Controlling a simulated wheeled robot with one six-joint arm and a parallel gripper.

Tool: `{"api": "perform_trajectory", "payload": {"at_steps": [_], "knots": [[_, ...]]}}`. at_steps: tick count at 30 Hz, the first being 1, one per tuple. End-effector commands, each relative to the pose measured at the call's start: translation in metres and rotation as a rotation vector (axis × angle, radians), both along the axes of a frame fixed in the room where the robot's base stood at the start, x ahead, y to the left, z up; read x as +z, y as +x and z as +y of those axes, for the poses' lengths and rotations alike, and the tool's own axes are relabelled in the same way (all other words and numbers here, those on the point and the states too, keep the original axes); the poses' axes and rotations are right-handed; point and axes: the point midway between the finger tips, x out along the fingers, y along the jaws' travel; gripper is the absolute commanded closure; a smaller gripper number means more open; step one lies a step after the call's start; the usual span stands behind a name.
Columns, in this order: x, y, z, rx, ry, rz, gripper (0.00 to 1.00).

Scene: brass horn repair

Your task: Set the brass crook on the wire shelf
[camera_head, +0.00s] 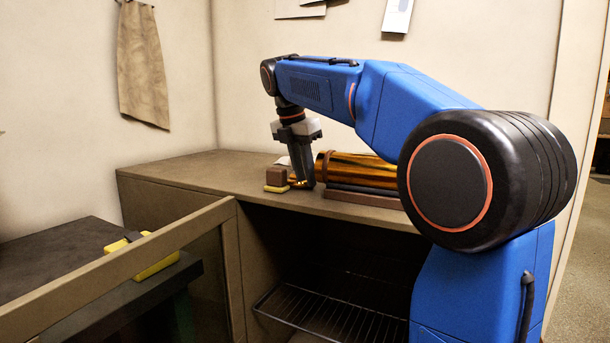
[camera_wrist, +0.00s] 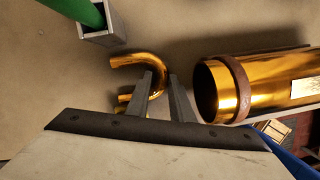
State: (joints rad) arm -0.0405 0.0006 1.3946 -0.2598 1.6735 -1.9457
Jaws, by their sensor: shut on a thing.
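The brass crook (camera_wrist: 128,60) is a shiny U-shaped tube, seen in the wrist view between and beyond my fingertips. My gripper (camera_wrist: 160,80) is shut on its bend. In the head view my gripper (camera_head: 306,184) points down at the cabinet top, and a small part of the crook (camera_head: 296,183) shows at the left of the fingers. Whether the crook touches the top is hard to tell. The wire shelf (camera_head: 325,318) is a dark rack inside the open cabinet, below the top.
A large brass tube (camera_head: 360,170) lies on a cradle right of my gripper. A brown block with a yellow pad (camera_head: 277,178) stands close left. The cabinet door (camera_head: 130,262) is swung open at left.

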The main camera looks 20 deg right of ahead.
Motion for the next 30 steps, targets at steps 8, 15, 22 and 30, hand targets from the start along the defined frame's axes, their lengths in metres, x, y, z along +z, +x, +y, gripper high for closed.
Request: {"api": "perform_trajectory", "payload": {"at_steps": [8, 15, 22, 30], "knots": [[-0.002, 0.000, 0.000, 0.000, 0.000, 0.000, 0.72], [-0.002, 0.000, 0.000, 0.000, 0.000, 0.000, 0.61], [0.005, 0.000, 0.001, 0.001, 0.000, -0.002, 0.61], [0.047, -0.003, 0.013, 0.002, 0.000, -0.003, 0.61]]}}
